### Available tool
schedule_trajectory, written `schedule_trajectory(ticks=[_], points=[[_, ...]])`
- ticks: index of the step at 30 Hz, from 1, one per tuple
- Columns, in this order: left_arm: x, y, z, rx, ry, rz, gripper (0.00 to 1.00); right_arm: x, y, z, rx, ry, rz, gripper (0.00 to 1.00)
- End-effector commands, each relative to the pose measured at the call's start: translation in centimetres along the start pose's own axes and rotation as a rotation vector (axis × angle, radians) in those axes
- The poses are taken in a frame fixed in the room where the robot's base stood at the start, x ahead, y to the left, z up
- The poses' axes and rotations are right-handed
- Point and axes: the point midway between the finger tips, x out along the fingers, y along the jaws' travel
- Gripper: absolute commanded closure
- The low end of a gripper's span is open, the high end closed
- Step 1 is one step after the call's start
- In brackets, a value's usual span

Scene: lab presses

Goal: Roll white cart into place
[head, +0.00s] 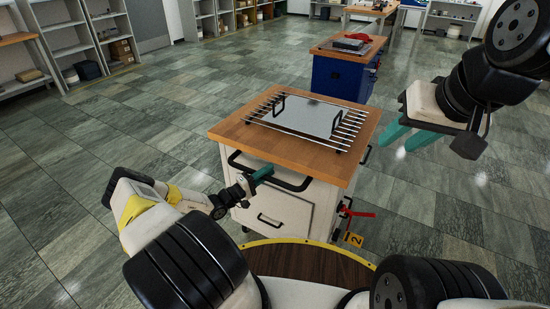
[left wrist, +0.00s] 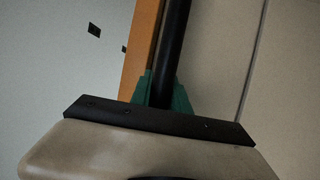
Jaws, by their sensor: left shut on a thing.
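The white cart (head: 276,208) stands in the middle of the head view, with a wooden top (head: 228,130) and a black handle (head: 292,184) along its near side. My left gripper (head: 264,172) is at this handle. In the left wrist view its green fingertips (left wrist: 162,92) are shut on the black handle bar (left wrist: 175,45). My right gripper (head: 405,137) hangs in the air to the right of the cart, with its green fingers apart and nothing between them.
A metal rack with a grey plate (head: 308,118) lies on the cart top. A blue cart (head: 340,78) stands behind. A red lever (head: 358,213) and a yellow tag marked 2 (head: 354,239) are low at the cart's right. Shelves (head: 62,42) line the back left. The tiled floor left is clear.

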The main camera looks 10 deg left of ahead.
Motion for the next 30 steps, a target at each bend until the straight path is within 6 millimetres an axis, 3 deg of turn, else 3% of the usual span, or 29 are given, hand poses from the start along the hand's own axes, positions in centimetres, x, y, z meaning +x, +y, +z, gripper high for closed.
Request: schedule_trajectory(ticks=[24, 30], points=[[-0.1, -0.1, 0.1, 0.000, 0.000, -0.002, 1.00, 0.0, 0.0, 0.0, 0.000, 0.000, 0.000, 0.64], [-1.2, 0.2, 2.1, -0.005, -0.002, -0.001, 1.00, 0.0, 0.0, 0.0, 0.000, 0.000, 0.000, 0.64]])
